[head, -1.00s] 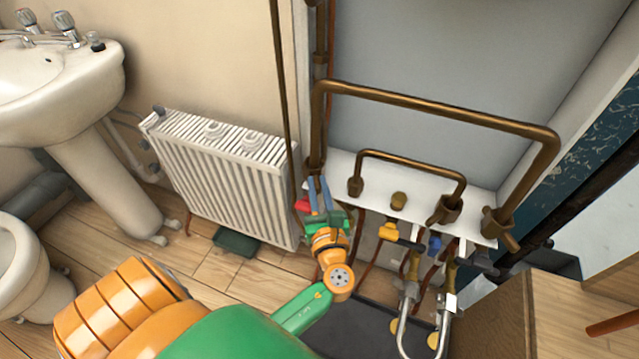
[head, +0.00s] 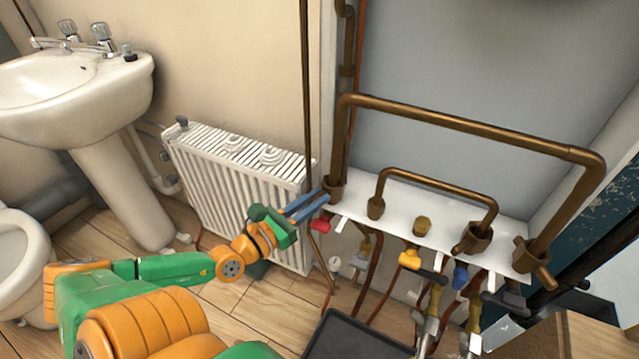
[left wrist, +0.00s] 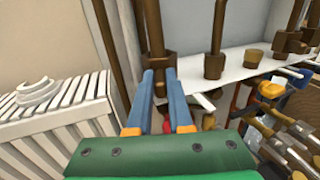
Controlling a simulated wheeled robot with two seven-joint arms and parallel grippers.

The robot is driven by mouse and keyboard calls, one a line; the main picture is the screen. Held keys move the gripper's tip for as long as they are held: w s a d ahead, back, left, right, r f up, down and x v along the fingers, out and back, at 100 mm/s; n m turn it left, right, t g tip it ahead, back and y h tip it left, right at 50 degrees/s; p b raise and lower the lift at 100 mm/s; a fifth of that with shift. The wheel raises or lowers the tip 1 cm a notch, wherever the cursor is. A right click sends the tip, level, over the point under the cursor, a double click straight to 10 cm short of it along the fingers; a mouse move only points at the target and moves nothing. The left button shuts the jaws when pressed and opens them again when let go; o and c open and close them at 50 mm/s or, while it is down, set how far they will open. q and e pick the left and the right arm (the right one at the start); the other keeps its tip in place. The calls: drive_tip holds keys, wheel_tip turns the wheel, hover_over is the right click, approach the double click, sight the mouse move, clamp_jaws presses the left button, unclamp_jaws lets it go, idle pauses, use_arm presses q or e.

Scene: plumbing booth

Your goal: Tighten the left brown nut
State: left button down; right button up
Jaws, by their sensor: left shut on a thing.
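The left brown nut (head: 334,188) sits at the foot of the tall brown pipe, at the left end of the white shelf (head: 400,213). My left gripper (head: 319,199) reaches it from the left with its blue fingers, and is shut on it. In the left wrist view the brown nut (left wrist: 157,64) lies between and just beyond the two blue fingertips (left wrist: 159,80). The fingers hide part of its lower side. My right gripper is not in view.
A white radiator (head: 235,190) stands close behind and left of my left gripper. Brown pipes with other fittings, such as the yellow-brown cap (head: 422,225), rise from the shelf. Coloured valves, including a red handle (head: 321,223), hang below. A dark tray (head: 355,338) lies on the floor.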

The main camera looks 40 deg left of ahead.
use_arm(q)
drive_tip(key=shift+a+f+m+g+h+b, duration=0.15)
drive_tip(key=shift+m+h+b, duration=0.1)
drive_tip(key=shift+m+h, duration=0.25)
drive_tip(key=shift+a+f+m+g+h+b, duration=0.15)
drive_tip(key=shift+m+h+b, duration=0.15)
drive_tip(key=shift+h, duration=0.3)
drive_tip(key=shift+a+h, duration=0.15)
drive_tip(key=shift+h, duration=0.35)
drive_tip(key=shift+a+r+m+h, duration=0.1)
drive_tip(key=shift+m+h, duration=0.2)
drive_tip(key=shift+m, duration=0.1)
drive_tip(key=shift+w+a+r+m+g+h+b, duration=0.2)
drive_tip(key=shift+m+g+h+b, duration=0.2)
drive_tip(key=shift+h, duration=0.2)
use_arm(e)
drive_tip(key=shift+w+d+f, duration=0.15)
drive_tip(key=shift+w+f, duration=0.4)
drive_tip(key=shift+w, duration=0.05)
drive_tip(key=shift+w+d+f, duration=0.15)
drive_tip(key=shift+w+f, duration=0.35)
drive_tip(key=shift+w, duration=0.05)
use_arm(q)
drive_tip(key=c, duration=0.8)
unclamp_jaws()
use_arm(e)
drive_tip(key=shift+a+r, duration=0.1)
